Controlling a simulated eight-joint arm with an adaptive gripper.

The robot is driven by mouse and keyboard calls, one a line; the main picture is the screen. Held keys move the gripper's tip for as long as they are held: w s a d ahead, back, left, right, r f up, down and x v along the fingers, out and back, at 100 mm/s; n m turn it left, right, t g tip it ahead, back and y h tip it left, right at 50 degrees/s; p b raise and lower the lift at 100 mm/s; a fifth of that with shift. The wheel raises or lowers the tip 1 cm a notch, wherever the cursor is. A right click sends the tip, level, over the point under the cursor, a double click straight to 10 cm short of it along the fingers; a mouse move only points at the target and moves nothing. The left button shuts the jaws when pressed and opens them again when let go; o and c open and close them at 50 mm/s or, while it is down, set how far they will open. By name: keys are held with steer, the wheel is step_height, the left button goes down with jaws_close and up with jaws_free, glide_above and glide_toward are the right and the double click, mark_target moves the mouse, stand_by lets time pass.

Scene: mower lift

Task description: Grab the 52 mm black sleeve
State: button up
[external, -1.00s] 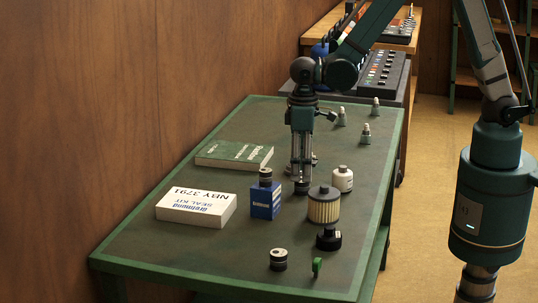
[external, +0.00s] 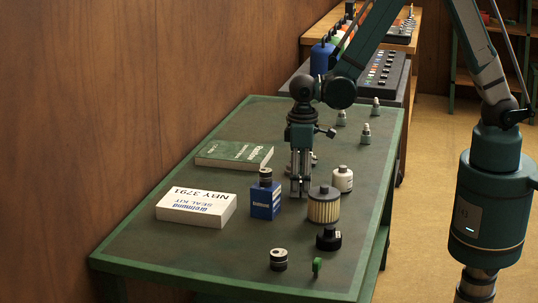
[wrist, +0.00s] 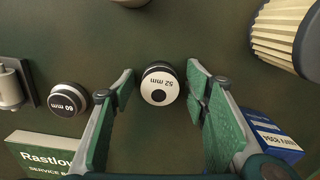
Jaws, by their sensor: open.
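The 52 mm black sleeve (wrist: 160,84) stands upright on the table, its white labelled top facing my wrist camera. My gripper (wrist: 161,74) is open, with one green-padded finger on each side of the sleeve and a visible gap at both sides. In the external view my gripper (external: 300,194) points straight down, its fingertips low near the tabletop; the fingers hide the sleeve there.
A pleated filter (external: 324,207) and a white bottle (external: 342,180) stand close by on the right. A blue box (external: 265,202) with a black-sided piece on top stands left. A green book (external: 234,154) and white seal-kit box (external: 196,208) lie further left.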

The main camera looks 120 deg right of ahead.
stand_by(0.4)
steer(key=c, duration=1.3)
steer(key=shift+r, duration=0.15)
steer(key=shift+r+p, duration=0.85)
steer(key=shift+r, duration=4)
